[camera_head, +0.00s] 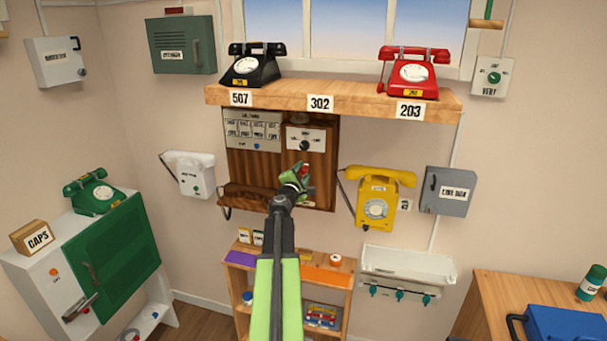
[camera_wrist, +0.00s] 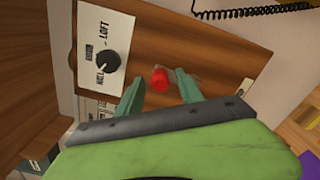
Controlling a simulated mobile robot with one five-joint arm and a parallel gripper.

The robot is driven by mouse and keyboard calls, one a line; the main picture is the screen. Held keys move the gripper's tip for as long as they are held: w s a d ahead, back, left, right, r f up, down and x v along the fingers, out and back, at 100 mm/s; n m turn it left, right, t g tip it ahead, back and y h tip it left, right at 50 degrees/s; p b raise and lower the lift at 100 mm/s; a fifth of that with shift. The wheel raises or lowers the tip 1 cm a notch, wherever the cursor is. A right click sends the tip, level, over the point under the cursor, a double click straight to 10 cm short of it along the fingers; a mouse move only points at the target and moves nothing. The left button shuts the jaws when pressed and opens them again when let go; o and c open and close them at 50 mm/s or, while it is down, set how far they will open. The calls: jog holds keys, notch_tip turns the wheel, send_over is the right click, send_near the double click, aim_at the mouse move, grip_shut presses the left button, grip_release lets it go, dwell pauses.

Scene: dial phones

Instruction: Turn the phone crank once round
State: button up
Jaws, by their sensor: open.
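The phone crank's red knob (camera_wrist: 160,79) stands out from a brown wooden wall panel (camera_wrist: 205,45). In the wrist view my gripper (camera_wrist: 160,76) is open, with one green finger on each side of the knob and gaps showing between. I cannot tell how deep the knob sits between the fingers. In the head view my gripper (camera_head: 298,180) is in front of the wooden panel (camera_head: 265,165), and the red knob (camera_head: 305,169) shows at its tip. Most of the crank's arm is hidden or too small to make out.
A white plate with a black selector knob (camera_wrist: 109,61) sits beside the crank. A yellow phone (camera_head: 377,200) hangs just right of the panel, a white handset phone (camera_head: 195,175) to the left. A wooden shelf (camera_head: 335,97) with black and red phones is above. A low shelf unit (camera_head: 325,272) is below.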

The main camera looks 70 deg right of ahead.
jog(key=shift+s+a, duration=0.15)
jog(key=shift+a, duration=2.8)
